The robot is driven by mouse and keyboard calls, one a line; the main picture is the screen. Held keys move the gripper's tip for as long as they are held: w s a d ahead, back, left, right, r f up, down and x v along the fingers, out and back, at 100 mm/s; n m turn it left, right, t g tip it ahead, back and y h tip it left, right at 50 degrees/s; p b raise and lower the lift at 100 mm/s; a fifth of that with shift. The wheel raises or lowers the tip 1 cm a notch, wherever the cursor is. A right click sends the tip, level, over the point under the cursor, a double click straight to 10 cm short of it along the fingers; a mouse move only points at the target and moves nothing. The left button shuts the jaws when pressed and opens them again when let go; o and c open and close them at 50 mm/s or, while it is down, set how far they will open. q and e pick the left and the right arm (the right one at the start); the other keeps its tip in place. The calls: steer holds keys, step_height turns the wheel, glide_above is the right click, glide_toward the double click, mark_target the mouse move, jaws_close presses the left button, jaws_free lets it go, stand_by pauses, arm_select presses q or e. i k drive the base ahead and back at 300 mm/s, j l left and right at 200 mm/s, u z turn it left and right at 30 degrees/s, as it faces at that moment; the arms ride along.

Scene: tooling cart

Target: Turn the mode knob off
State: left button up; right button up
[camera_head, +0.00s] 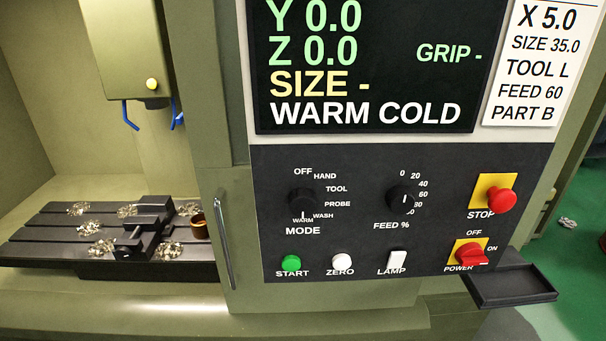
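The black mode knob (302,202) sits on the dark control panel (350,250), left of centre. The labels OFF, HAND, TOOL, PROBE, WASH and WARM run around it from top to bottom, with OFF at its top. A small light mark shows at the knob's lower edge by WARM, so it seems to point down there, though this is small to read. The display (365,70) above reads WARM COLD. Neither of my grippers is in view.
A feed knob (404,199), red stop button (501,200) and red power switch (470,254) lie to the right. Below are the green start button (291,263), zero button (342,261) and lamp switch (391,262). A door handle (224,243) and black tray (511,286) protrude nearby.

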mark_target(302, 201)
steer(key=i+j, duration=0.4)
steer(key=j+z, duration=0.1)
steer(key=j, duration=0.8)
